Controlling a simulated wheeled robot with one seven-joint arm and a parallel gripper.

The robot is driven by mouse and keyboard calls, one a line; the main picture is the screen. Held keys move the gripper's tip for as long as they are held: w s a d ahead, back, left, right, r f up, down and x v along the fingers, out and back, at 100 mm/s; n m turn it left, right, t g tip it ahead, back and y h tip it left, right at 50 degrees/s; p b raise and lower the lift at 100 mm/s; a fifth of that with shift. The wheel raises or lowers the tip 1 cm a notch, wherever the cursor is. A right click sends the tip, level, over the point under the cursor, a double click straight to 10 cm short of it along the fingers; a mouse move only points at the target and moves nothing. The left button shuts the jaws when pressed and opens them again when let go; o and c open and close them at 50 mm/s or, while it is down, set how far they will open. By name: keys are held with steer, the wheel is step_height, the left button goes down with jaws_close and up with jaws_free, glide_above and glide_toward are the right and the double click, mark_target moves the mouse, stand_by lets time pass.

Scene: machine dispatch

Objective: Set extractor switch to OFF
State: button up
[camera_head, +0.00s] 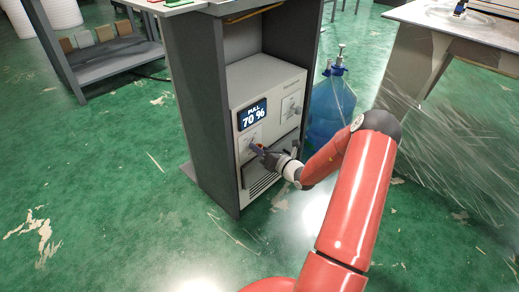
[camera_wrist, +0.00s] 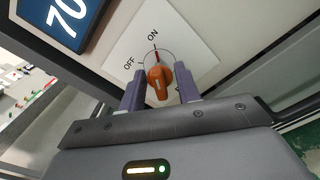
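The extractor machine (camera_head: 268,82) is a pale box inside a dark grey cabinet, with a display (camera_head: 252,114) reading "PULL 70 %". Its switch is an orange rotary knob (camera_wrist: 158,80) on a white plate marked ON and OFF. In the wrist view a red mark at the knob's upper end lies toward ON; OFF is to its left. My gripper (camera_wrist: 160,90) has its two purple fingers on either side of the knob, with gaps between them and it. In the head view my gripper (camera_head: 258,150) is at the lower front panel and hides the knob.
The cabinet's side walls (camera_head: 196,110) flank the machine. A second white plate with a knob (camera_head: 291,106) is at its upper right. A blue bottle (camera_head: 330,112) stands right of the cabinet. The green floor in front is clear.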

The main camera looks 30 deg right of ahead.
steer(key=shift+c, duration=0.3)
steer(key=c, duration=0.6)
steer(key=shift+n, duration=0.4)
steer(key=n+b, duration=0.1)
steer(key=n, duration=0.2)
steer(key=shift+f+b, duration=0.15)
steer(key=shift+b, duration=0.2)
steer(key=n+b, duration=0.2)
steer(key=n, duration=0.1)
steer(key=shift+n, duration=0.3)
steer(key=n+b, duration=0.3)
steer(key=shift+f, duration=0.1)
steer(key=n+b, duration=0.3)
steer(key=shift+r+n+b, duration=0.2)
steer(key=shift+n+b, duration=0.1)
steer(key=shift+n, duration=0.1)
